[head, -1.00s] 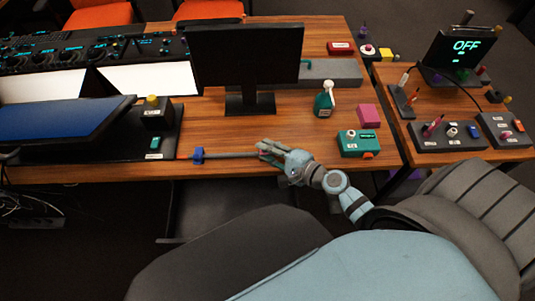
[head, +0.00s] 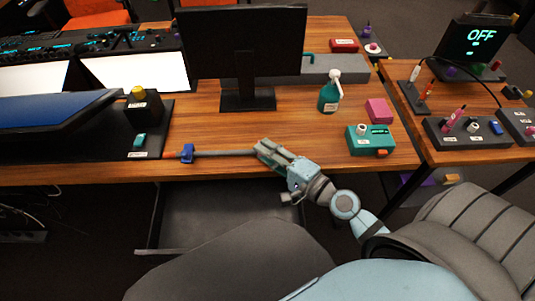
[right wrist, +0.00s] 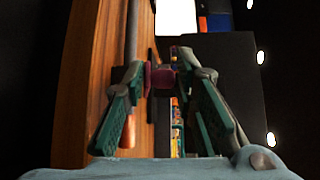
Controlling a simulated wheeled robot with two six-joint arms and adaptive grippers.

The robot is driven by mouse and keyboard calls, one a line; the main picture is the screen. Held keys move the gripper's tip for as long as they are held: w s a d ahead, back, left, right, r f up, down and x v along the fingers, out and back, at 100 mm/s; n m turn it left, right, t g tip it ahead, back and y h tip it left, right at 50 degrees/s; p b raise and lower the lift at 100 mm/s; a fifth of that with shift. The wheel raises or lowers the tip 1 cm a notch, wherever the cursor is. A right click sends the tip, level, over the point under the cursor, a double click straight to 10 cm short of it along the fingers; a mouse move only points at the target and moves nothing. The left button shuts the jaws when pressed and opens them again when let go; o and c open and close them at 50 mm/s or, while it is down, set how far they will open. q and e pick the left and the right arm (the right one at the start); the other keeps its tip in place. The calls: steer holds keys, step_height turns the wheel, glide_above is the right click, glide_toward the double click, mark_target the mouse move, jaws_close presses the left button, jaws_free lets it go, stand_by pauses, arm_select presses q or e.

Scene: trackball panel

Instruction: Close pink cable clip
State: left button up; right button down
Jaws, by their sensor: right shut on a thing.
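The pink cable clip (right wrist: 160,77) shows in the right wrist view as a small dark pink block between my fingertips. My right gripper (right wrist: 163,74) is shut on it, one finger on each side. In the head view my right gripper (head: 265,151) is at the front edge of the table, at the right end of a grey cable (head: 222,153). The clip is hidden behind the fingers there, and I cannot tell whether it is fully closed. A blue clip (head: 187,153) sits on the cable further left. My left gripper is not in view.
A green spray bottle (head: 328,97), a pink block (head: 379,110) and a teal switch box (head: 364,139) stand to the right. A chair (head: 475,215) is at the lower right.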

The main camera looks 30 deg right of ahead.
steer(key=shift+s+f, duration=0.1)
steer(key=shift+f, duration=0.2)
steer(key=c, duration=1.4)
jaws_free()
steer(key=shift+f, duration=0.1)
steer(key=shift+r+b+v, duration=0.2)
steer(key=shift+b+v, duration=0.1)
steer(key=shift+v, duration=2.45)
steer(key=shift+r+b+v, duration=0.15)
steer(key=shift+b+v, duration=0.1)
steer(key=shift+v, duration=2.5)
steer(key=shift+r+b+v, duration=0.2)
steer(key=shift+b+v, duration=0.1)
steer(key=shift+v, duration=2.5)
